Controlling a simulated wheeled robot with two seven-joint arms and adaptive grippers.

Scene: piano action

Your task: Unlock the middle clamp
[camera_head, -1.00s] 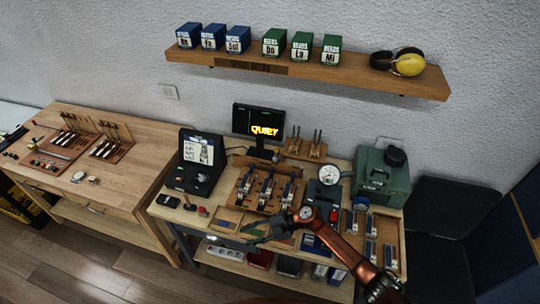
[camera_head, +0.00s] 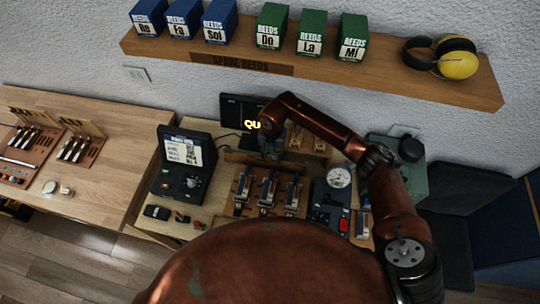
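Three metal clamps stand in a row on a wooden fixture (camera_head: 256,211) on the workbench. The middle clamp (camera_head: 267,190) has the left clamp (camera_head: 242,187) and the right clamp (camera_head: 292,193) on its sides. My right arm comes in from the right and bends down over the bench. Its gripper (camera_head: 270,150) is small and dark, and appears just above and behind the middle clamp in the picture. I cannot tell whether it touches the clamp or whether its fingers are open. My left gripper is out of view.
An open black case (camera_head: 184,165) stands left of the fixture, and a dark blue device (camera_head: 328,205) and a round gauge (camera_head: 339,177) are to the right. The monitor (camera_head: 233,112) is partly hidden by my arm. A shelf (camera_head: 310,66) with reed boxes hangs above.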

